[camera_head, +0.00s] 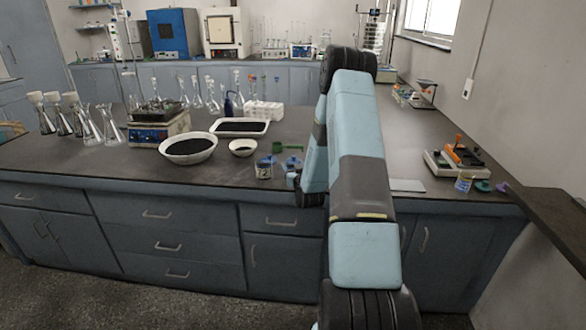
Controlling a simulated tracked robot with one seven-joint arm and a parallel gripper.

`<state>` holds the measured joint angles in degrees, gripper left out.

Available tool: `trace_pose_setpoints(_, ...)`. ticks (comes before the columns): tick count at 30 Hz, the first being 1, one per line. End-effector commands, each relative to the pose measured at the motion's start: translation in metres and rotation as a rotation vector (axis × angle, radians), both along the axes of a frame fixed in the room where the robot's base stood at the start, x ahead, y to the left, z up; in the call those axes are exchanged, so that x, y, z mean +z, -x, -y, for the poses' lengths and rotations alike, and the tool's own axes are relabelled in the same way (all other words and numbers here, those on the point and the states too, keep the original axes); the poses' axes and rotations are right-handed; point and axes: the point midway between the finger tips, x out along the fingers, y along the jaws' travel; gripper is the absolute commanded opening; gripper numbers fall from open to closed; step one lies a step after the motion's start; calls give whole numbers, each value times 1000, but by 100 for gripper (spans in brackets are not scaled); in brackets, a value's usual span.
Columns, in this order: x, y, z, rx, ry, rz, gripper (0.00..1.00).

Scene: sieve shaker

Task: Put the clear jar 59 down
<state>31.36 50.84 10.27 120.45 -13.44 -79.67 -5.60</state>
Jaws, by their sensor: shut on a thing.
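My arm reaches up from the bottom right of centre and bends down over the bench (235,175). My gripper and anything in it are hidden behind my own arm links. A small clear jar (264,170) with dark contents stands on the bench just left of my arm. Another small clear jar (464,183) with a yellow and blue label stands at the right. I cannot read a number on either jar, so I cannot tell which is jar 59.
A blue lid (293,162) and a green scoop (287,149) lie near the left jar. Bowls of black grains (188,160), a white tray (266,128) and glass flasks (110,135) stand further left. An orange-topped device (463,153) stands at the right.

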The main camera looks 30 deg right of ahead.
Motion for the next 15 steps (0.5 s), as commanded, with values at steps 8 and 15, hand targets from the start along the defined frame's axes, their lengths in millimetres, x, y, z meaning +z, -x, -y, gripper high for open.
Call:
trace_pose_setpoints(8,-2,0,0,0,0,0,76)
trace_pose_setpoints(15,-2,0,2,-1,0,0,96)
